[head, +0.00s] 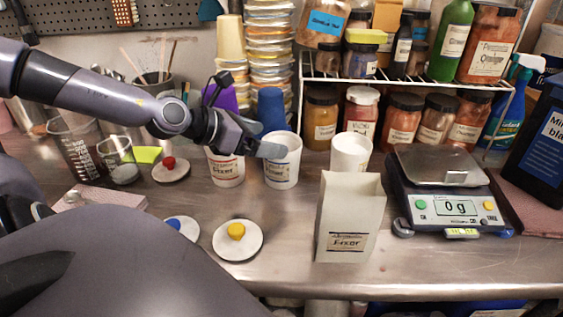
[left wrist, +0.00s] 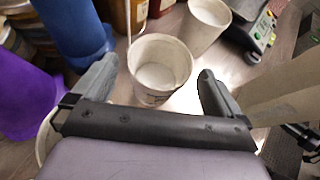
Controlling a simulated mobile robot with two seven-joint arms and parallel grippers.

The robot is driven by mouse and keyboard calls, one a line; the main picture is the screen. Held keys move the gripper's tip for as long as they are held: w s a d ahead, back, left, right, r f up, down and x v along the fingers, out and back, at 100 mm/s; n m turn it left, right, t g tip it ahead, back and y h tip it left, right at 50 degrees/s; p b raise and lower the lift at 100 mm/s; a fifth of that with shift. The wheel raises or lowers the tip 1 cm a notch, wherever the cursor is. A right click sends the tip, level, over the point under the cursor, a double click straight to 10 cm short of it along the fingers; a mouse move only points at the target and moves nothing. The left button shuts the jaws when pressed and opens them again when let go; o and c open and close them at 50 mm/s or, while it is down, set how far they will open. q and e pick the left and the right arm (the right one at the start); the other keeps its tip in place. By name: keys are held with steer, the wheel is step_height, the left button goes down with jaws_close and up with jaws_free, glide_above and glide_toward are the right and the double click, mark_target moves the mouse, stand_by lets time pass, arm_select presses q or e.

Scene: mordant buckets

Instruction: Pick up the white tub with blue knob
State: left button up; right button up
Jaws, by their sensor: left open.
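Three open white tubs stand in a row: a left tub (head: 226,170), a middle tub (head: 282,170) and a right tub (head: 351,150). None carries a knob. A white lid with a blue knob (head: 188,228) lies at the front left, partly hidden by my own body. My left gripper (head: 264,148) is open at the middle tub's rim, coming in from the left. In the left wrist view the middle tub (left wrist: 160,88) shows between and beyond the two spread fingers; I cannot tell whether they touch it. My right gripper is not in view.
White lids with a yellow knob (head: 238,246) and a red knob (head: 171,171) lie nearby. A paper bag (head: 348,215) stands right of the middle tub, with a scale (head: 445,205) beyond. A blue cup (head: 271,108) stands behind.

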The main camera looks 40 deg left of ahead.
mark_target(296, 145)
arm_select(q)
steer(key=shift+w+f, duration=0.1)
steer(key=shift+b+x, duration=0.65)
steer(key=shift+x, duration=1.85)
steer(key=shift+d, duration=0.15)
steer(key=c, duration=1.1)
